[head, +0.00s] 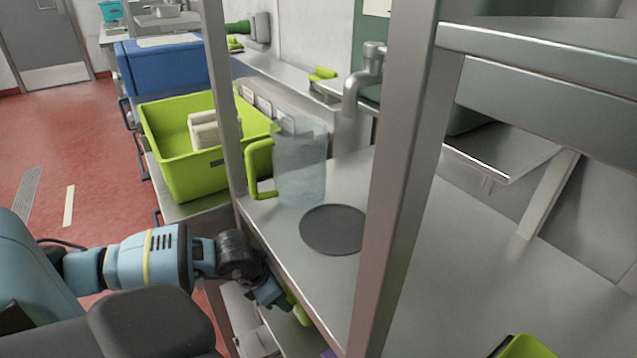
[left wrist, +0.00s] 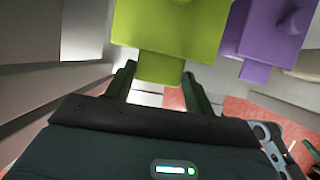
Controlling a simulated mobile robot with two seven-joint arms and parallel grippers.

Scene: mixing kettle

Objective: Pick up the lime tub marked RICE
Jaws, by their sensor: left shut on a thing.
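A lime tub (left wrist: 168,30) fills the top middle of the left wrist view. Its narrow lime tab sits between the two fingers of my left gripper (left wrist: 160,78), which is shut on it. No RICE marking shows on the side I see. In the head view my left gripper (head: 272,294) is low beside the front of the steel counter, with part of the lime tub (head: 300,310) showing past it; the rest is hidden by the counter edge. A purple tub (left wrist: 262,38) stands just right of the lime one in the left wrist view. My right gripper is not in view.
Steel posts (head: 396,170) rise in front of the counter (head: 440,270). On it are a clear jug (head: 300,165) with a lime handle and a dark round disc (head: 333,229).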

